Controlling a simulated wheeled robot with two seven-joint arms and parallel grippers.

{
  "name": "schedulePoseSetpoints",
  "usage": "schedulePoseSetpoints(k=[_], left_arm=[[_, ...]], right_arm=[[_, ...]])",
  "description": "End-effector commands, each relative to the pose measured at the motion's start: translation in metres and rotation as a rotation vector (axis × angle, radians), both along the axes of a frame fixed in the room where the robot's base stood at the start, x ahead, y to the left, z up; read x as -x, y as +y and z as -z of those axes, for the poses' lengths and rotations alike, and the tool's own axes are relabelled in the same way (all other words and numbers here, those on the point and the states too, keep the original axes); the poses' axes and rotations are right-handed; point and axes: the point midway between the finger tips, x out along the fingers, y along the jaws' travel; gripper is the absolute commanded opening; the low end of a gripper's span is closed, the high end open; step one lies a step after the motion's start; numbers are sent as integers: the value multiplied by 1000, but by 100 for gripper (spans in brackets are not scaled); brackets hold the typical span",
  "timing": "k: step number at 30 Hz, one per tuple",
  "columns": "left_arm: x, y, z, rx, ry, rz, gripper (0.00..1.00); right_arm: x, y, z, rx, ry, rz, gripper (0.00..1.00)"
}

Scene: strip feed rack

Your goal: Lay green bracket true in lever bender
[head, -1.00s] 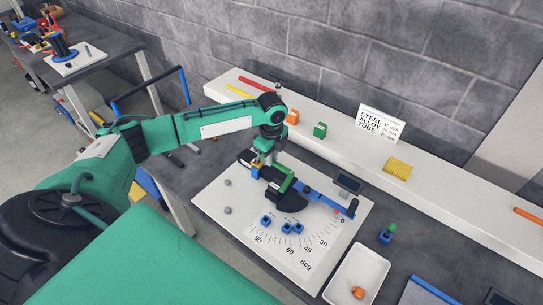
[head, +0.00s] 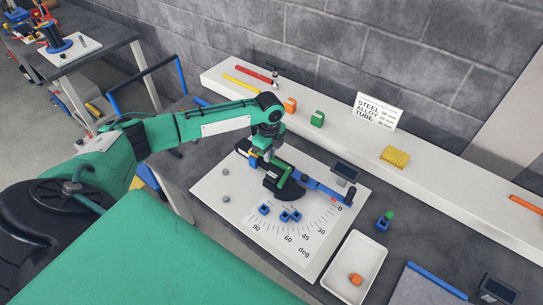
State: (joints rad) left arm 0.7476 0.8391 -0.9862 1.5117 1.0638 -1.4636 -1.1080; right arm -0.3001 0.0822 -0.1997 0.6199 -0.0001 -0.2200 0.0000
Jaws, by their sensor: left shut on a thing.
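The lever bender stands on a white plate (head: 222,187) with a degree scale. It has a black round former (head: 283,194) and a blue lever (head: 325,190) lying towards the 0 mark. The green bracket (head: 284,177) is a short green bar at the former, beneath my left gripper (head: 270,158). My left gripper points down over the bender and is shut on the bracket; its fingertips are partly hidden by the arm. I cannot tell whether the bracket touches the former. My right gripper is not in view.
Blue blocks (head: 264,209) sit on the plate by the scale. A white tray (head: 366,247) with an orange piece (head: 356,279) stands right of the plate. Behind runs a white shelf (head: 340,128) with a sign (head: 378,112) and a yellow block (head: 395,156).

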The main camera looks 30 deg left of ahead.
Motion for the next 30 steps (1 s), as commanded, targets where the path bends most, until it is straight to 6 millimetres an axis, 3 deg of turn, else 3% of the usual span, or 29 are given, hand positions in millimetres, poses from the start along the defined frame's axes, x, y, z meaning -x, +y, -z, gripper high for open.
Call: schedulePoseSetpoints(k=[30], left_arm=[[0,0,24,0,-1,-1,0]], right_arm=[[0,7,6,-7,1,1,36]])
